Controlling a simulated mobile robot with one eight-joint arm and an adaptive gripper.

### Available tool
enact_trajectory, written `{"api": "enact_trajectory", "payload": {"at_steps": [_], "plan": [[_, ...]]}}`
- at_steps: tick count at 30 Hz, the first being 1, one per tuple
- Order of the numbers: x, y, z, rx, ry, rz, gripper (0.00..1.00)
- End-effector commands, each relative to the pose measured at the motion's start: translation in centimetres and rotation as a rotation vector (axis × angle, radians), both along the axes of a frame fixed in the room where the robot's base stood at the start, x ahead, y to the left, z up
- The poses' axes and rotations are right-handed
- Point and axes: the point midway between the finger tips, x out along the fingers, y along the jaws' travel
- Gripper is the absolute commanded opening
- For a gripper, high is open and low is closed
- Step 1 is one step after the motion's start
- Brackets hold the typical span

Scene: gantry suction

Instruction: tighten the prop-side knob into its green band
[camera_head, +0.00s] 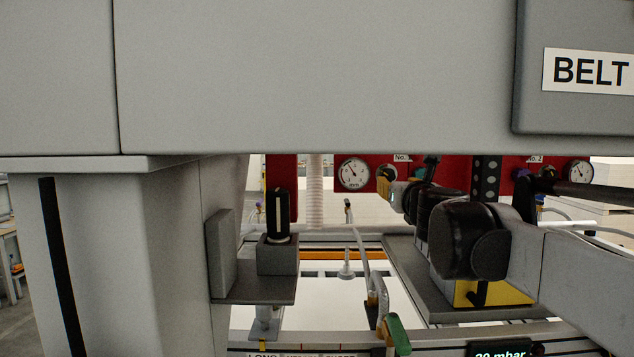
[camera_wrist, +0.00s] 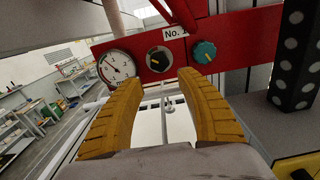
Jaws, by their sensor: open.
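In the wrist view a red panel marked "No." carries a round white gauge (camera_wrist: 116,67), a black knob with a yellow pointer (camera_wrist: 158,59) and a teal knob (camera_wrist: 204,52). I cannot tell which knob is the prop-side one. My gripper (camera_wrist: 157,82) has its two yellow ridged fingers apart, with nothing between them. The black knob shows beyond and between the fingertips, apart from them; the teal knob is just past the right fingertip. In the head view the gauge (camera_head: 354,173) is small; my gripper (camera_head: 386,181) partly covers the knobs.
A grey beam (camera_head: 320,75) crosses the top of the head view. A black knob with a white line (camera_head: 278,214) stands on a grey block at left. A second gauge (camera_head: 580,172) is at right. A black dotted post (camera_wrist: 297,55) stands right of my gripper.

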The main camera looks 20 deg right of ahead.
Motion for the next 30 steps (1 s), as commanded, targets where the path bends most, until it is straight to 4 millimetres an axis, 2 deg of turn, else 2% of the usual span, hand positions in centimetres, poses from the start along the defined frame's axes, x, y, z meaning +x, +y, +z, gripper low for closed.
{"api": "enact_trajectory", "payload": {"at_steps": [9, 15, 20, 27, 29, 30], "plan": [[5.9, -1.7, 0.0, -0.003, 0.001, 0.000, 0.44], [8.7, -2.5, 0.0, -0.004, 0.001, 0.000, 0.44], [9.5, -2.7, 0.0, -0.004, 0.001, 0.000, 0.44], [9.6, -2.8, 0.0, -0.005, 0.001, 0.000, 0.44], [9.6, -2.8, 0.0, -0.005, 0.001, 0.000, 0.28], [9.6, -2.8, 0.0, -0.005, 0.001, 0.000, 0.16]]}}
